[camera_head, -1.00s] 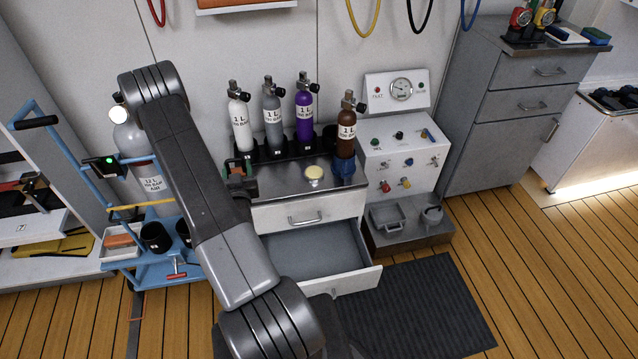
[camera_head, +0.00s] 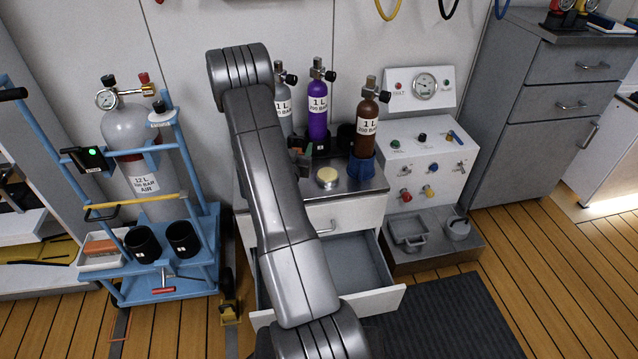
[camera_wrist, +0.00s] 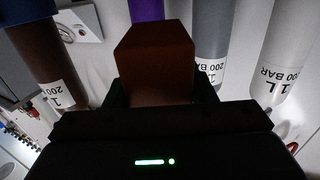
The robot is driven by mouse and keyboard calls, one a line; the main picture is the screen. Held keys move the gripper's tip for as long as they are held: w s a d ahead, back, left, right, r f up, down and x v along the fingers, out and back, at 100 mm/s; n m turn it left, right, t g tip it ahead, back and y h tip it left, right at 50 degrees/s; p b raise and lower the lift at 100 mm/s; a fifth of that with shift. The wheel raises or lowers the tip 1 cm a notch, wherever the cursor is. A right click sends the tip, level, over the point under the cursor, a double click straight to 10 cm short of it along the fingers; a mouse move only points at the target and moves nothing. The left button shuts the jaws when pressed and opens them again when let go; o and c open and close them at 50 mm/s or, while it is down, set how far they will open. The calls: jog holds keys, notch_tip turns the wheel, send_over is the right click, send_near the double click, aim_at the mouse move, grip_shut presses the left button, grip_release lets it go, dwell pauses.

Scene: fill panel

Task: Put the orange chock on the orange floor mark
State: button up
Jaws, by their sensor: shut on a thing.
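My gripper (camera_wrist: 157,98) is shut on a dark orange-brown block, which I take for the orange chock (camera_wrist: 155,60). The block sticks up between the two black fingers in the wrist view. In the head view my gripper (camera_head: 300,158) is mostly hidden behind my arm, above the counter near the small cylinders, and the chock cannot be made out there. A thin orange outline, the orange floor mark (camera_head: 119,332), shows on the wood floor at the lower left, in front of the blue cart. Its far part is hidden by the cart.
The blue cart (camera_head: 168,285) carries a large grey cylinder (camera_head: 130,130), black cups and a white tray (camera_head: 100,262). A yellow-and-black item (camera_head: 229,311) stands on the floor beside it. An open drawer (camera_head: 355,262) juts out under the counter. Small cylinders (camera_head: 317,108) stand on the counter.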

notch_tip(320, 180, down, 10)
jog(key=shift+r+b, duration=0.15)
jog(key=shift+b, duration=1.05)
jog(key=shift+f, duration=0.2)
jog(key=o, duration=1.3)
